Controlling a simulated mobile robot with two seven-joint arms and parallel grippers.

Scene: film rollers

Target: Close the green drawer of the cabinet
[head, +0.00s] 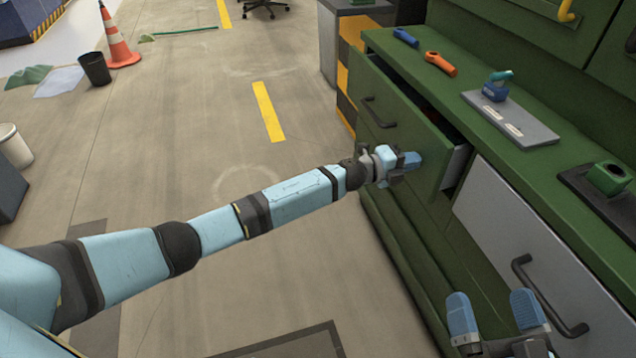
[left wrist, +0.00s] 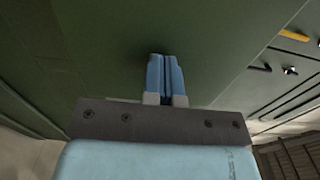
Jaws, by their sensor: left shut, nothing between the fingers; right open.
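The green drawer (head: 390,115) of the cabinet is pulled partly out, and a dark gap shows between its front and the cabinet body. Its dark handle (head: 377,113) is on the front. My left gripper (head: 415,160) is shut and empty, with its blue fingertips at the right part of the drawer front. In the left wrist view the shut fingers (left wrist: 166,72) point at the green surface (left wrist: 110,50); I cannot tell whether they touch it. My right gripper (head: 493,310) is open and empty, in front of the grey drawer (head: 535,235).
The grey drawer beside it looks shut and has a dark handle (head: 545,295). On the green counter lie a blue tool (head: 405,37), an orange tool (head: 440,64) and a grey plate (head: 512,120). A traffic cone (head: 118,40) and bin (head: 95,68) stand far left.

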